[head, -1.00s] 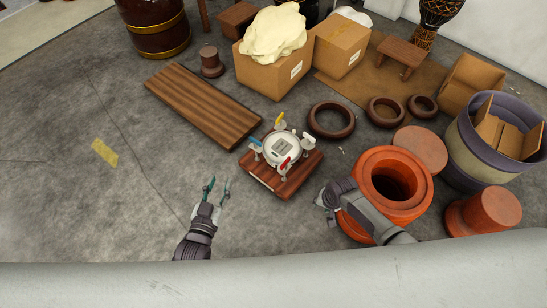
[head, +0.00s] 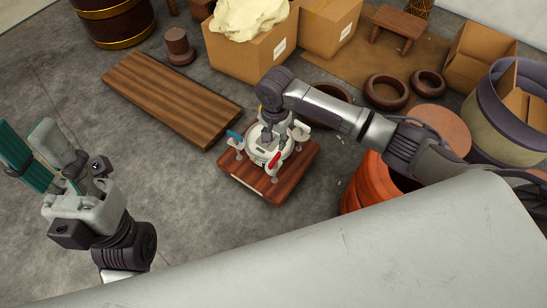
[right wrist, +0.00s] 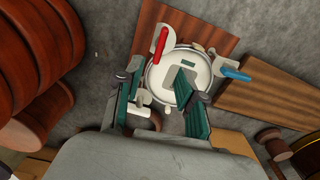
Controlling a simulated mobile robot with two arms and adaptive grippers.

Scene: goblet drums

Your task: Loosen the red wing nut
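The red wing nut (head: 274,160) stands at the near right rim of a round white disc-shaped device (head: 258,153) on a wooden board. In the right wrist view, the red wing nut (right wrist: 160,41) is beyond my fingertips, on the upper left of the disc (right wrist: 165,65). The blue wing nut (head: 235,136) is at the left, and a white one (head: 301,131) at the right. The yellow one is mostly hidden by my right arm. My right gripper (right wrist: 160,78) is open over the disc, with nothing seen between its fingers. My left gripper (head: 28,132) is open and empty, far left.
The board (head: 258,187) lies on the concrete floor. A long plank (head: 170,98) is behind left. Cardboard boxes (head: 255,55) and dark rings (head: 386,92) lie behind. An orange drum shell (head: 367,185) stands right, partly under my right arm. The floor left of the board is clear.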

